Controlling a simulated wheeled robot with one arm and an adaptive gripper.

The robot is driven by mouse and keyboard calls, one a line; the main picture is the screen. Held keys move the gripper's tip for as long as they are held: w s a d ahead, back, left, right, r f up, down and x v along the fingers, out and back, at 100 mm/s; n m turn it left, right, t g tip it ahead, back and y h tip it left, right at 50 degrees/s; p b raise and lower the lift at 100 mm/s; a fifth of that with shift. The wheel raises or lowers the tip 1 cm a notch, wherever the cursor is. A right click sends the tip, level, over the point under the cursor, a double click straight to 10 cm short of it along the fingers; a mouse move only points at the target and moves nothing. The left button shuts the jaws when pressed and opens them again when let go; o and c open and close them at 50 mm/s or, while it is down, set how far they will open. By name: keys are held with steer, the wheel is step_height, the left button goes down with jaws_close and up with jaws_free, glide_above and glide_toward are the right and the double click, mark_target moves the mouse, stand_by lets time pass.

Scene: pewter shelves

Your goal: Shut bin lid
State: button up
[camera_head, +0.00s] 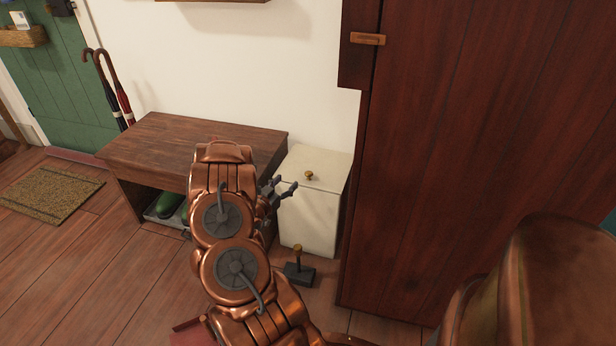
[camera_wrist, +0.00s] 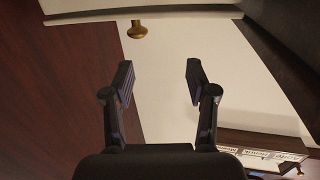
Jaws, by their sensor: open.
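The cream bin (camera_head: 308,222) stands between the wooden bench and the tall dark cabinet. Its lid (camera_head: 322,163) lies about flat on top, with a small brass knob (camera_head: 309,176) near the front edge; I see no clear gap under it. In the wrist view the knob (camera_wrist: 138,30) shows beyond the fingertips, left of centre, against pale surface. My gripper (camera_head: 290,187) is open and empty at the bin's left front, by the lid's edge. In the wrist view its two fingers (camera_wrist: 158,82) are spread apart, with nothing between them.
The bench (camera_head: 180,140) is left of the bin, with green boots (camera_head: 170,206) underneath. The tall cabinet (camera_head: 450,160) closes off the right side. A dark block with a brass-topped post (camera_head: 299,272) sits on the floor before the bin. Open floor (camera_head: 110,260) lies to the left.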

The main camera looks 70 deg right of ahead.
mark_target(309, 172)
steer(key=shift+g+h, duration=0.3)
steer(key=shift+g, duration=0.4)
steer(key=shift+s+d+f+b, duration=0.1)
steer(key=shift+s+d+b, duration=0.5)
steer(key=shift+d, duration=1.1)
steer(key=shift+s+d+f+b, duration=0.2)
steer(key=shift+s+d, duration=0.75)
steer(key=shift+d, duration=0.8)
steer(key=shift+s+d+f+b, duration=0.1)
steer(key=shift+s+d+b, duration=0.5)
steer(key=shift+d, duration=1.1)
steer(key=shift+s, duration=0.15)
steer(key=shift+c, duration=0.2)
jaws_close()
